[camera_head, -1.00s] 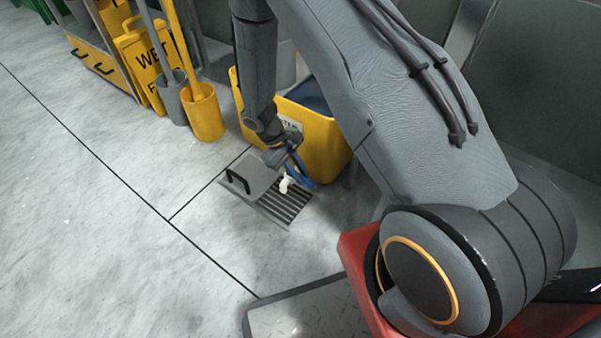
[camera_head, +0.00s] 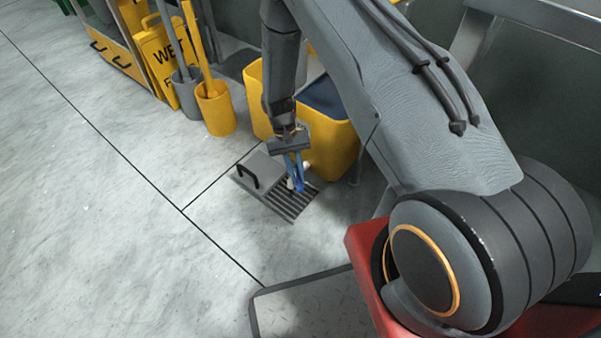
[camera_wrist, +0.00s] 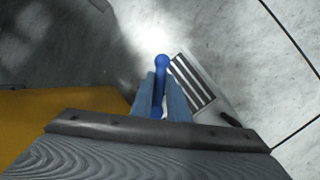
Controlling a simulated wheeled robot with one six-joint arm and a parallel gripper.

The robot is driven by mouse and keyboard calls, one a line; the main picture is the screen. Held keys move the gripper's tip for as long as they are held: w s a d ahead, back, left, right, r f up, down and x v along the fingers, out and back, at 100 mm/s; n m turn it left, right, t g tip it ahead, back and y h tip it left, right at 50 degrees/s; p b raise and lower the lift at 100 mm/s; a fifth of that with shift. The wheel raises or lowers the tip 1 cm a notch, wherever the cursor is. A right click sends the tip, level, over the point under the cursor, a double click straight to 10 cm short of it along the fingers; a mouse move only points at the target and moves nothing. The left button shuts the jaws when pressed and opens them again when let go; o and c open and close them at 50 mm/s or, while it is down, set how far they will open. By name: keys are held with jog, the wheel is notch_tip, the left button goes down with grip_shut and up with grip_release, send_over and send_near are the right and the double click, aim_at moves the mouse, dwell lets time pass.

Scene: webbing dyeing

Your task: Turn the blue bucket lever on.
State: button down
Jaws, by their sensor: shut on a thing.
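The blue lever (camera_wrist: 161,72) is a short bar with rounded ends, between my fingers in the wrist view. My gripper (camera_wrist: 160,92) is shut on it, with one blue-grey finger on each side. In the head view my gripper (camera_head: 297,180) points down at the front of a yellow bucket (camera_head: 335,145) with a dark blue inside. The lever cannot be told apart from my bluish fingers there. A small white spout (camera_head: 291,184) shows beside the fingers, partly hidden by them.
A slotted floor drain (camera_head: 290,208) lies below, with a grey plate and black handle (camera_head: 248,176) at its left. A yellow container (camera_head: 215,110), a grey one (camera_head: 187,98) and a wet-floor sign (camera_head: 160,70) stand at the left. Open floor lies in front.

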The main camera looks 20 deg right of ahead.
jog(key=shift+w+a+m, duration=0.1)
jog(key=shift+a+m, duration=0.1)
jog(key=shift+m, duration=0.5)
jog(key=shift+y, duration=0.3)
jog(key=c, duration=1.7)
grip_release()
jog(key=shift+r, duration=0.1)
notch_tip(320, 180, up, 10)
jog(key=p, duration=0.4)
